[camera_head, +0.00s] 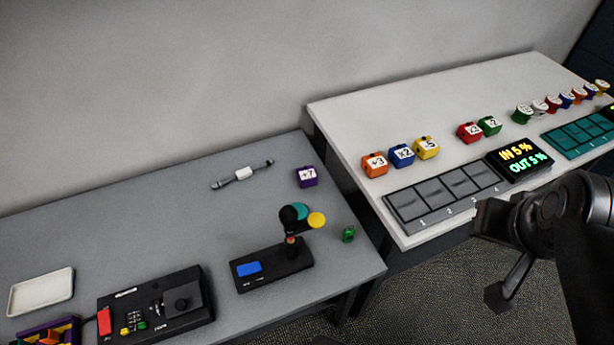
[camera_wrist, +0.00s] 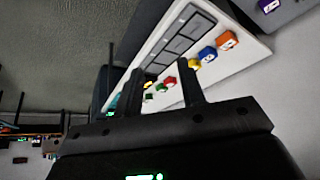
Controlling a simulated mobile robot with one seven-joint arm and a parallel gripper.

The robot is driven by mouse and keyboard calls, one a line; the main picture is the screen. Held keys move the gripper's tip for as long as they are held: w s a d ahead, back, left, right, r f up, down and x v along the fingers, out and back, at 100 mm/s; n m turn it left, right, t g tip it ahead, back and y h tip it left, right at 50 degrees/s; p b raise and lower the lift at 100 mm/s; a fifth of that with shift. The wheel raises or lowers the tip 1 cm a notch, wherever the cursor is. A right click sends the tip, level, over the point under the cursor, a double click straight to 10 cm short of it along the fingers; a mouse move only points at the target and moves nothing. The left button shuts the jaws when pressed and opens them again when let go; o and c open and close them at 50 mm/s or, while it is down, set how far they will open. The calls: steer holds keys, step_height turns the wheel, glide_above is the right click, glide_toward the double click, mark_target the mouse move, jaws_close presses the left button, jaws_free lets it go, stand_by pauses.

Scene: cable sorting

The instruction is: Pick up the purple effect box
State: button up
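The purple effect box (camera_head: 307,178), labelled +7, sits upright near the back right of the grey table, beside the white table. It also shows at the top right edge of the wrist view (camera_wrist: 268,5), partly cut off. My gripper (camera_wrist: 160,85) is open, with its two fingers apart and no object held between them. My arm is at the right of the head view, in front of the white table and well away from the purple box.
The white table (camera_head: 355,110) holds several coloured boxes, a numbered slot tray (camera_head: 443,196) and a lit display (camera_head: 520,158). Near the purple box are a grey cable piece (camera_head: 243,174), a lamp-like device (camera_head: 272,268) and a small green item (camera_head: 348,234). A black console (camera_head: 155,306) stands front left.

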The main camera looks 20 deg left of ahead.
steer(key=shift+o, duration=0.2)
steer(key=o, duration=0.9)
steer(key=shift+w, duration=0.1)
